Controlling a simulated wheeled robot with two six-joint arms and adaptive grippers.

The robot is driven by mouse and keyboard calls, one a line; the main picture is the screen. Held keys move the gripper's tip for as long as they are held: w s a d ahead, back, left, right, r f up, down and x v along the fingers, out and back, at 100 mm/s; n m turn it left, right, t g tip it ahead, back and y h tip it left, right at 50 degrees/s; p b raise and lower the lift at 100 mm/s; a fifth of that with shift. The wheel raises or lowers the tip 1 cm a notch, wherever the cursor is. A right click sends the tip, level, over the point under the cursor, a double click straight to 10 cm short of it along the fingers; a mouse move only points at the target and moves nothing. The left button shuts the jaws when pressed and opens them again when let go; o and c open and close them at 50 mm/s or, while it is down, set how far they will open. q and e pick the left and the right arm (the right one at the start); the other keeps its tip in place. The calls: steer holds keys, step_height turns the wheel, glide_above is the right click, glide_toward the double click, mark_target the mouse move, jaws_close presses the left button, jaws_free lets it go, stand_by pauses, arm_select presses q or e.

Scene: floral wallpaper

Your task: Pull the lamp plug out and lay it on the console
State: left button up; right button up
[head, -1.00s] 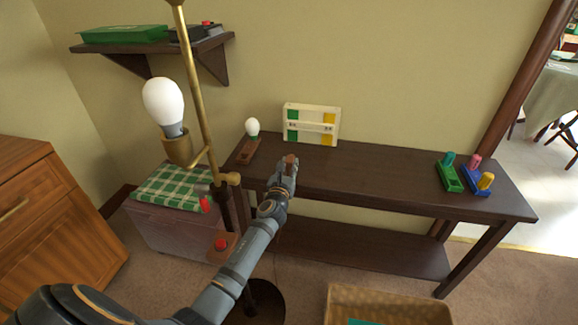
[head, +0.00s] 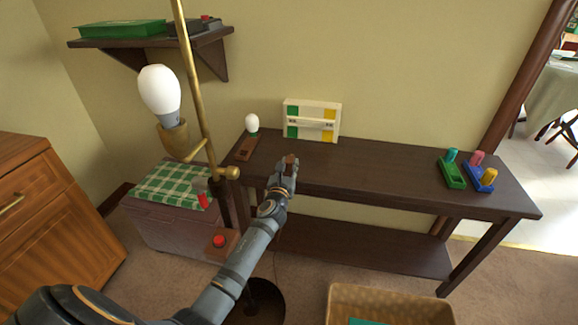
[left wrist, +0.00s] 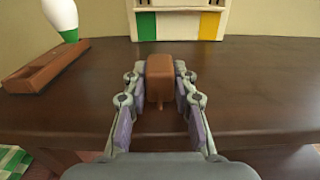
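My left gripper (head: 288,162) is shut on a small brown plug (left wrist: 159,80). In the left wrist view the plug sits between the two fingertips, with a thin cord end at its near side. The brass lamp (head: 190,75) with a large white bulb (head: 160,92) stands to the left of the gripper. My right gripper is not in view.
On the console are a small bulb on a brown block (head: 247,148), a white box with green and yellow panels (head: 311,121), and coloured peg blocks (head: 452,173) at the right. A red button box (head: 220,242) is left of my arm. The console's middle is clear.

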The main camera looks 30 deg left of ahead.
arm_select(q)
steer(key=o, duration=0.4)
steer(key=shift+o, duration=0.2)
steer(key=v, duration=1.2)
